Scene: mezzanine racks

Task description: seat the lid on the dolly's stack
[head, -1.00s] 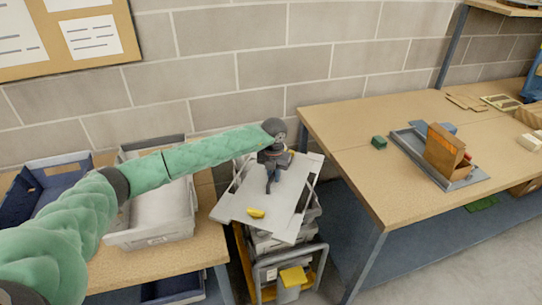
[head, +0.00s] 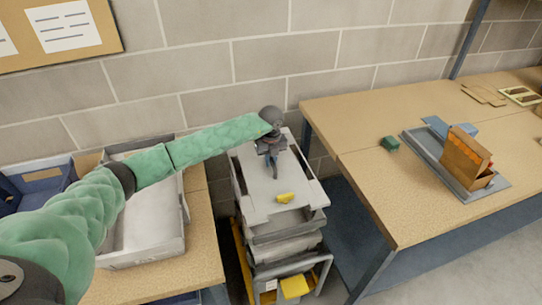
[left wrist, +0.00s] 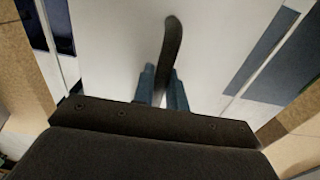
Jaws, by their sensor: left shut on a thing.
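The lid (head: 262,197) is a flat pale grey panel and lies over the stack (head: 283,245) of grey crates on the dolly (head: 243,265). Its edges run roughly along the stack's. I cannot tell whether it touches the rim all round. My left gripper (head: 273,160) is above the far part of the lid, shut on its dark upright handle. In the left wrist view the handle (left wrist: 170,45) stands between the blue-grey fingers (left wrist: 163,85), with the pale lid (left wrist: 110,60) below. A small yellow piece (head: 285,197) is on the lid. My right gripper is not in view.
A left bench (head: 205,250) with a grey tray (head: 150,240) and a blue bin (head: 45,185) stands close beside the stack. A right bench (head: 370,160) holds a green block (head: 390,143), a grey tray (head: 425,155) and a cardboard box (head: 465,155). A block wall is behind.

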